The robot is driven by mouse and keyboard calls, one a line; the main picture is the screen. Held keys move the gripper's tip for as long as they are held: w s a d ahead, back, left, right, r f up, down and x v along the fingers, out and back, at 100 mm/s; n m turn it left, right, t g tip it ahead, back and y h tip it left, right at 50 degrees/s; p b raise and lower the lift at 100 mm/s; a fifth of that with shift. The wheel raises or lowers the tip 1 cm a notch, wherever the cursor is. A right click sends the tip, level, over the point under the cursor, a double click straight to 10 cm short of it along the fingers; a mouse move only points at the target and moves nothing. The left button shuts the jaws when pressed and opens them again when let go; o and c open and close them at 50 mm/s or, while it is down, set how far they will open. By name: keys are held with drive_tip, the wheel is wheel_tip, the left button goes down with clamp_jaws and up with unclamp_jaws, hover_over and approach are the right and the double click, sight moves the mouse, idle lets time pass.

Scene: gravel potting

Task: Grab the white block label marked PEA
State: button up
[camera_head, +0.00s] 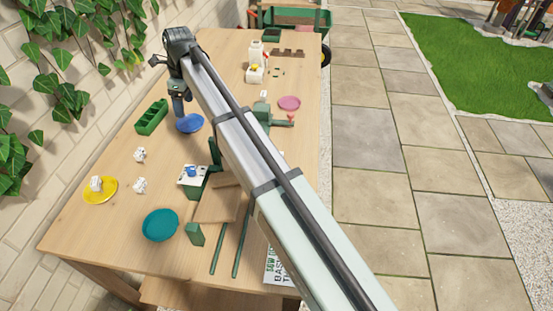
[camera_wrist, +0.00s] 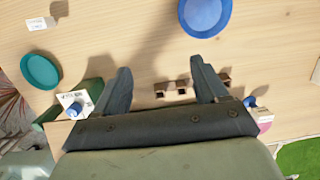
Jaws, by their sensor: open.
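Small white blocks stand on the table: two in the open at the left (camera_head: 140,154) (camera_head: 140,185), one on the yellow saucer (camera_head: 104,197), and one near the pink saucer (camera_head: 263,94). Their lettering is too small to read, so I cannot tell which is marked PEA. In the wrist view a white block (camera_wrist: 38,23) with faint marks lies at the upper left, away from my fingers. My gripper (camera_wrist: 160,70) is open with nothing between its fingers. In the head view it hangs (camera_head: 179,106) above the table beside the blue saucer (camera_head: 190,123).
A green compartment tray (camera_head: 151,117) stands near the wall. A teal saucer (camera_head: 160,225), a green box with a white top (camera_head: 192,175) and a pink saucer (camera_head: 289,103) are on the table. Brown pots (camera_head: 287,53) stand at the back.

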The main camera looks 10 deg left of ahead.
drive_tip(key=d+n, duration=0.2)
drive_tip(key=d, duration=2.3)
drive_tip(key=s+d+n+h, duration=0.1)
drive_tip(key=s+d+n, duration=0.2)
drive_tip(key=n, duration=1.4)
drive_tip(key=s+d+n+h, duration=0.15)
drive_tip(key=s+n, duration=0.25)
drive_tip(key=n, duration=1.2)
drive_tip(key=shift+y, duration=0.25)
drive_tip(key=f, duration=0.9)
drive_tip(key=shift+w+d, duration=0.25)
drive_tip(key=shift+d, duration=0.1)
drive_tip(key=shift+f, duration=0.15)
drive_tip(key=shift+f, duration=0.1)
